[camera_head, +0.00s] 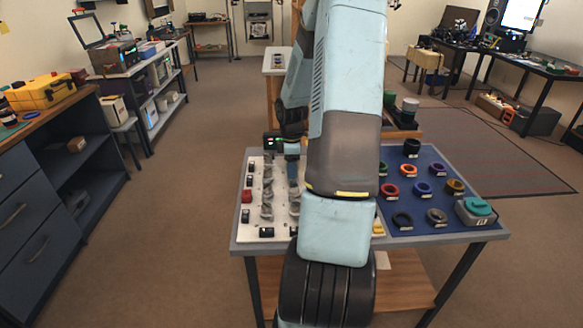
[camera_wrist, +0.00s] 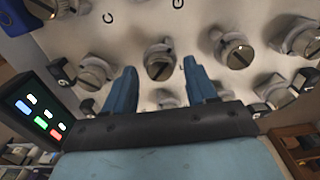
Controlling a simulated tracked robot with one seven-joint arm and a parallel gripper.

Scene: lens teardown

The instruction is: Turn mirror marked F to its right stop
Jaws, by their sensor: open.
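A white board (camera_head: 281,222) holding several grey knob-like mounts stands on the table, partly hidden by my arm in the head view. It fills the upper wrist view (camera_wrist: 132,30). My gripper (camera_wrist: 159,66) is open, its blue fingers pointing at the board. A round grey knob (camera_wrist: 160,62) with a dark slot shows between the fingertips; I cannot tell whether they touch it. Another knob (camera_wrist: 234,54) is to the right and one (camera_wrist: 96,70) to the left. A letter C and what looks like a G are printed above. I cannot make out a mark F.
A dark box with lit coloured buttons (camera_wrist: 38,115) stands beside the board at left. Small black parts (camera_wrist: 63,73) sit near the knobs. A blue mat (camera_head: 420,178) with several coloured rings and a teal-topped box (camera_head: 475,211) lies right of my arm.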

